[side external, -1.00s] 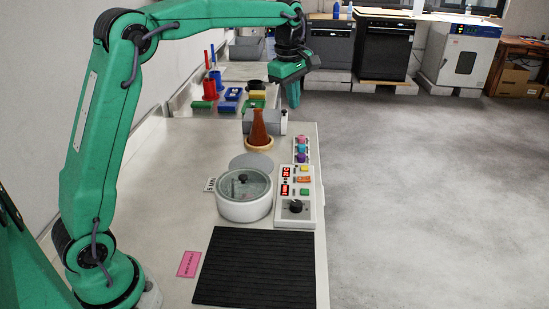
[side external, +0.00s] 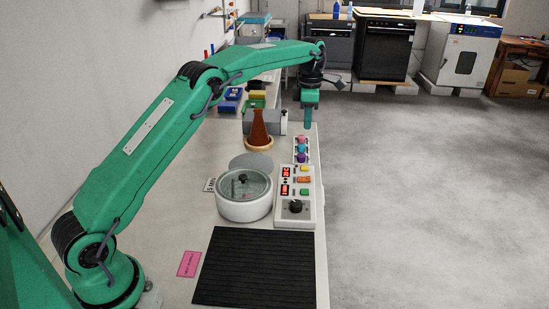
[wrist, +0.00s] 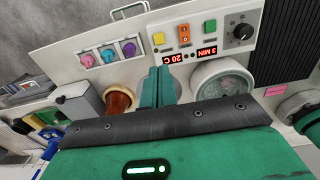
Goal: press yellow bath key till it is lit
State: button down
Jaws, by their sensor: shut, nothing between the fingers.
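The yellow key (side external: 301,169) is at the far end of the white control panel (side external: 309,216), beside a red display. In the wrist view the yellow key (wrist: 159,38) is a small plain square at the panel's left end; I see no clear glow on it. My gripper (side external: 308,125) is shut and empty, fingers pointing down, beyond the panel and above the bench's far right part. In the wrist view my shut fingers (wrist: 160,72) show below the yellow key, apart from it.
An orange key (wrist: 184,33), a green key (wrist: 210,26) and a black knob (wrist: 243,31) share the panel. The lidded bath (side external: 244,209) stands left of it. A black mat (side external: 257,268) lies nearer.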

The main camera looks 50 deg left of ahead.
aim_at(304, 168)
jog(key=shift+f, duration=0.3)
notch_tip(304, 168, down, 14)
jog(key=shift+r, duration=0.15)
dwell(0.9)
jog(key=shift+f, duration=1.1)
jog(key=shift+r, duration=0.15)
notch_tip(304, 168, up, 15)
jog(key=shift+w, duration=0.2)
